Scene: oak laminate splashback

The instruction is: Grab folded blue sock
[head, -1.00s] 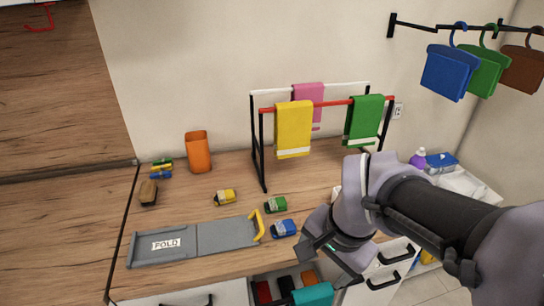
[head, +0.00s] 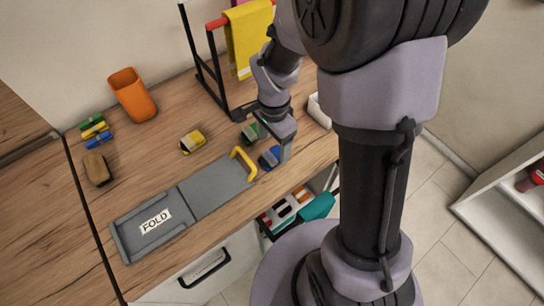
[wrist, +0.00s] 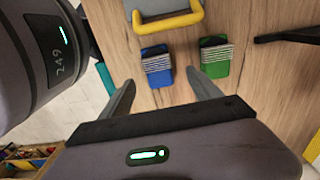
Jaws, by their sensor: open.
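The folded blue sock (head: 268,158) lies on the wooden counter beside the yellow handle of the folding board (head: 215,187). In the wrist view the blue sock (wrist: 157,66) lies just beyond the gap between my fingertips, with its striped band showing. My gripper (wrist: 161,80) is open and empty, its two fingers apart. In the head view my gripper (head: 286,150) is close to the blue sock, partly covering the sock's right side. A folded green sock (wrist: 215,57) lies just to the right of the blue one, near my right finger.
A folded yellow sock (head: 192,141) lies further left. An orange cup (head: 133,95), colored clips (head: 96,130) and a brush (head: 97,168) stand at the left. A drying rack (head: 205,60) rises behind. An open drawer with a teal cloth (head: 317,206) is below the counter's front edge.

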